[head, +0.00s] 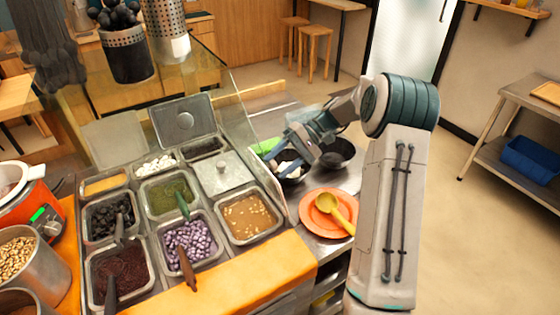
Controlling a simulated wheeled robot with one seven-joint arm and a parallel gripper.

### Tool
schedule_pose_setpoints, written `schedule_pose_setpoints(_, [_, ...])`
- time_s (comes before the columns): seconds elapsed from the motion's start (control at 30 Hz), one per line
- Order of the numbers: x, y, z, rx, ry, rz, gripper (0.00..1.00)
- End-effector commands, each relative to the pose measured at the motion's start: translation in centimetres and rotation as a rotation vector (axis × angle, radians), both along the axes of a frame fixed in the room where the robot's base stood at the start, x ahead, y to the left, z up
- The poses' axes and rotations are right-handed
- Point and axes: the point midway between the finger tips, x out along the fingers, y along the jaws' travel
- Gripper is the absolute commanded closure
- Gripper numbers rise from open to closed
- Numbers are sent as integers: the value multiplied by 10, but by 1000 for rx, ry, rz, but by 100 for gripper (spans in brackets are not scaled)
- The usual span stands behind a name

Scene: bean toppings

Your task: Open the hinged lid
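A grey metal lid with a knob (222,174) lies flat over a compartment at the right of the topping counter. A second lid with a round knob (184,120) stands raised behind the back pans, and a plain grey panel (114,139) stands raised to its left. My gripper (292,153) is to the right of the counter, beyond the clear side guard, above or beside a dark bowl. It appears apart from the lids. Its fingers are small and partly confused with the bowl, so their opening is unclear.
Open pans hold dark beans (110,217), purple cubes (190,241) and brown topping (248,217). The clear side guard (262,165) rises between the pans and my gripper. An orange plate (318,218) with a yellow ladle (338,212) and a black pan (337,154) lie right of it.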

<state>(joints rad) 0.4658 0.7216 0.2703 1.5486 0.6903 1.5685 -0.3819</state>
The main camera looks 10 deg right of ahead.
Motion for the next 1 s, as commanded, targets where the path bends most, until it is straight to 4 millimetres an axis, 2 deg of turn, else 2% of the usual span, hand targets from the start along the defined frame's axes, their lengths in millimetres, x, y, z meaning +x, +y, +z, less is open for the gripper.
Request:
schedule_pose_setpoints(0.23, [1,1,3,3,-4,3,48])
schedule_pose_setpoints(0.37, [5,-9,8,3,-5,0,48])
schedule_pose_setpoints(0.8, [28,-80,48,2,-6,1,48])
schedule_pose_setpoints(1.0, [35,-102,61,2,-3,2,48])
